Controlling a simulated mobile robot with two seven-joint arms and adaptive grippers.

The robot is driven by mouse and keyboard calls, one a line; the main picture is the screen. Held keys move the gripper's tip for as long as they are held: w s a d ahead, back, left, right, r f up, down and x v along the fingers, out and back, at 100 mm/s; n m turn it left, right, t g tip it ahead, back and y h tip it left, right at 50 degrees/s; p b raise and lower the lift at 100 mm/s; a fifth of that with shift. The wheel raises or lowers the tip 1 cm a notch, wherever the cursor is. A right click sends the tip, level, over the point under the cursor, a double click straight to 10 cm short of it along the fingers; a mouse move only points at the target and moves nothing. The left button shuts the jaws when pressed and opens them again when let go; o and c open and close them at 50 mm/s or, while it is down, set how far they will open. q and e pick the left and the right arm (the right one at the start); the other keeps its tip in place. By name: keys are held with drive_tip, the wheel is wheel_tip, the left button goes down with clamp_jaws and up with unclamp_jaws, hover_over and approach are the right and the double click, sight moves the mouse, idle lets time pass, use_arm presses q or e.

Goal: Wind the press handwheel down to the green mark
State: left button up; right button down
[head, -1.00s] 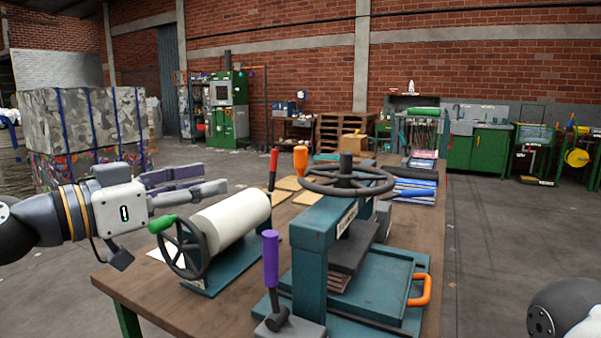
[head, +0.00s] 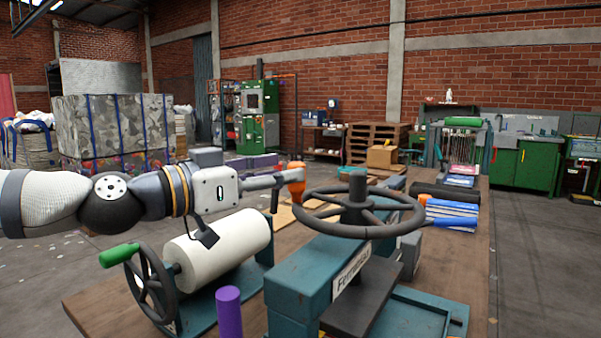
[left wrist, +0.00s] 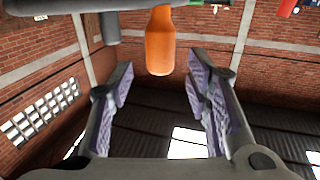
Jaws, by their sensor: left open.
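The teal press (head: 300,275) stands on the bench with its dark handwheel (head: 372,228) on top. An orange handle (head: 296,173) stands up at the left side of the wheel rim. My left gripper (head: 280,178) reaches in from the left, its fingers at the orange handle. In the left wrist view, the open purple-padded fingers (left wrist: 158,75) have the orange handle (left wrist: 160,42) between and just beyond their tips, with no clear contact. I cannot see a green mark. My right gripper is out of view.
A white roller (head: 220,248) with a spoked wheel and green handle (head: 119,254) stands below my left arm. A purple lever grip (head: 229,312) rises in front of the press. Blue packs (head: 452,212) lie on the bench (head: 462,265) beyond the wheel.

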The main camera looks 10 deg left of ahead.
sight(297, 163)
use_arm(q)
drive_tip(key=x, duration=0.3)
drive_tip(key=shift+w+d+f, duration=0.1)
drive_tip(key=shift+w, duration=0.1)
drive_tip(key=shift+w+d+r, duration=0.3)
clamp_jaws()
